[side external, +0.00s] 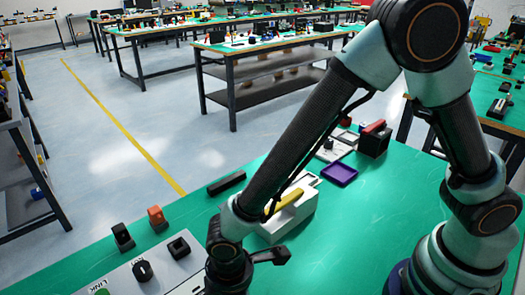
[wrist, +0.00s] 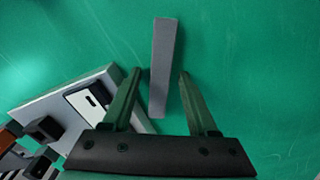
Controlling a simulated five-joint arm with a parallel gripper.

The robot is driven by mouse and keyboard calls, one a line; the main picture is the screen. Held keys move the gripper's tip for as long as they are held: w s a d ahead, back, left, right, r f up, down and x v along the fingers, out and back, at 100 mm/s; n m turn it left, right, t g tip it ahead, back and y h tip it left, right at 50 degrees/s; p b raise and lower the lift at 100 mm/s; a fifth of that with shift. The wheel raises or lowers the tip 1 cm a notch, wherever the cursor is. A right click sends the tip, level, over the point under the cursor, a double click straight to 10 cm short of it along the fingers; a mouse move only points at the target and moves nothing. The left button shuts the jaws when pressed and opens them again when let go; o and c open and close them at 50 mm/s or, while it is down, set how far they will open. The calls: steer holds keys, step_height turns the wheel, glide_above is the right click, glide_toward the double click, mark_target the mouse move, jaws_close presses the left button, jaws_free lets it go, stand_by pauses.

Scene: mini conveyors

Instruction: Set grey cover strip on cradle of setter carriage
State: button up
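The grey cover strip (wrist: 163,62) lies lengthwise on the green table in the wrist view. Its near end reaches between the two fingers of my gripper (wrist: 161,73), with a gap on each side. My gripper is open and empty. In the side view my gripper (side external: 272,257) is low over the front of the table, partly hidden by my wrist, and I cannot make out the strip there. A white block with a yellow piece on top (side external: 290,204) stands behind my forearm. I cannot tell whether it is the setter carriage, and no cradle is clear.
A grey panel with a black knob (side external: 143,270) lies at the front left. Black and orange blocks (side external: 157,217) and a black bar (side external: 226,183) stand near the table's left edge. A purple tray (side external: 339,174) and a dark box with red (side external: 374,138) are farther back.

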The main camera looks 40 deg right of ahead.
steer(key=shift+r, duration=0.1)
step_height(320, 180, up, 12)
steer(key=w+d+r+m+t, duration=0.2)
steer(key=w+d+r+m, duration=0.1)
steer(key=d, duration=0.6)
steer(key=w+d+r+m+t+y, duration=0.1)
steer(key=w+d+r+m, duration=0.2)
steer(key=d, duration=0.7)
step_height(320, 180, up, 4)
steer(key=m, duration=0.2)
steer(key=shift+w+d+m+t, duration=0.15)
steer(key=shift+m+t, duration=0.15)
steer(key=shift+t, duration=0.1)
steer(key=shift+o, duration=0.5)
steer(key=s+d+r+m+t, duration=0.2)
steer(key=d+m, duration=0.2)
steer(key=d, duration=0.5)
steer(key=shift+r+h, duration=0.15)
steer(key=shift+h, duration=0.25)
